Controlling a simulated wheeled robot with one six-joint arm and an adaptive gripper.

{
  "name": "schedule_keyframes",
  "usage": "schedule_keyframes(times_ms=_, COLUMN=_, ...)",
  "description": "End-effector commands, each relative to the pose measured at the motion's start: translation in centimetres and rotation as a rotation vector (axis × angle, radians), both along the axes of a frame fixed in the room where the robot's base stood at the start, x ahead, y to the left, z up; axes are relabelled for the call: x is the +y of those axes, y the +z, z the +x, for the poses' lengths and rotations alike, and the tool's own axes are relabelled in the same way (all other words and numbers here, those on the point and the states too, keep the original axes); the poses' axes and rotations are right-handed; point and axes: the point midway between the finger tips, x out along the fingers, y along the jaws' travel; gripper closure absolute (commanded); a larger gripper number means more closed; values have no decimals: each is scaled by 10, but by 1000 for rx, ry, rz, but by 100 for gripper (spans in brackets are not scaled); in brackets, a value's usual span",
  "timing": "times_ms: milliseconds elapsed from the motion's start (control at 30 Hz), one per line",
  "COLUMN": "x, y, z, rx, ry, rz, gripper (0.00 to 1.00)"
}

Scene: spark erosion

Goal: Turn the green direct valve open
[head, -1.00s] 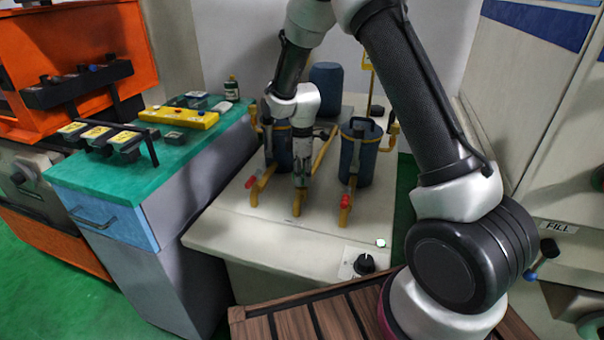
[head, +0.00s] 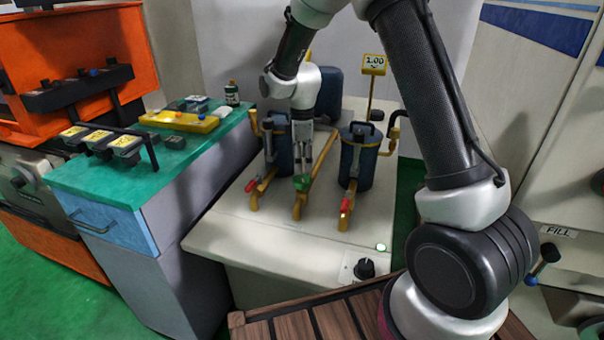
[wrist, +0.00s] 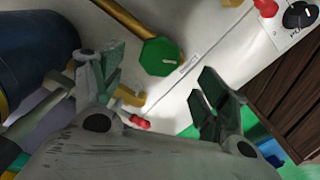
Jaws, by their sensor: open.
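The green direct valve handle (head: 302,183) is a small green knob on the middle yellow pipe (head: 299,206) of the white bench top. In the wrist view the green handle (wrist: 159,57) looks octagonal and lies beyond the fingertips, between them across the picture. My gripper (head: 303,158) is above and behind the handle, pointing down, with its fingers apart. In the wrist view my gripper (wrist: 160,85) is open and empty, with no visible contact with the handle. The handle's far side is partly hidden by the fingers in the head view.
Red-handled valves stand left (head: 252,184) and right (head: 345,205) on neighbouring yellow pipes. Blue canisters, left (head: 281,150) and right (head: 358,165), flank my gripper. Bare bench top lies before the pipes.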

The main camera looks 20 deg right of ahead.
Motion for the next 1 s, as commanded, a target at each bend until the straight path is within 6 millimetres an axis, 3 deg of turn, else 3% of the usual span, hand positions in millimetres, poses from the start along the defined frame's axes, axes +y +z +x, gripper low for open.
schedule_keyframes(times_ms=200, x=0, y=41, z=1, rx=-3, ry=0, rz=0, gripper=26)
schedule_keyframes(times_ms=367, x=0, y=54, z=0, rx=-1, ry=0, rz=0, gripper=26)
schedule_keyframes(times_ms=700, x=0, y=55, z=0, rx=0, ry=-5, rz=0, gripper=26)
schedule_keyframes(times_ms=867, x=-1, y=55, z=-2, rx=9, ry=-123, rz=-3, gripper=26)
schedule_keyframes(times_ms=1000, x=-10, y=41, z=-35, rx=83, ry=-349, rz=-41, gripper=26)
